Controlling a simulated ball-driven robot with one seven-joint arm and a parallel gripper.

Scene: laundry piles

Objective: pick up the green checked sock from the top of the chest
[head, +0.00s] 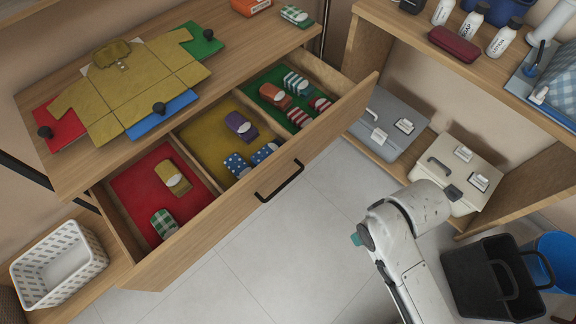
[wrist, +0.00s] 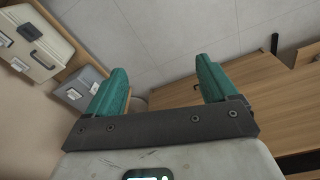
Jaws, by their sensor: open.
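A green and white checked folded sock (head: 295,15) lies on the top of the wooden chest (head: 235,60), at its far right end near an orange box. A similar green checked sock (head: 163,224) lies in the red compartment of the open drawer. My gripper (wrist: 160,85) has two teal fingers spread apart with nothing between them. In the head view only a teal bit of my gripper (head: 356,240) shows, over the floor right of the drawer and well away from the sock on top. The wrist view does not show that sock.
The open drawer (head: 255,200) juts out, with socks in red, yellow and green compartments. Shelves with cases (head: 455,170) and bottles stand right. A black basket (head: 490,280) stands on the floor.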

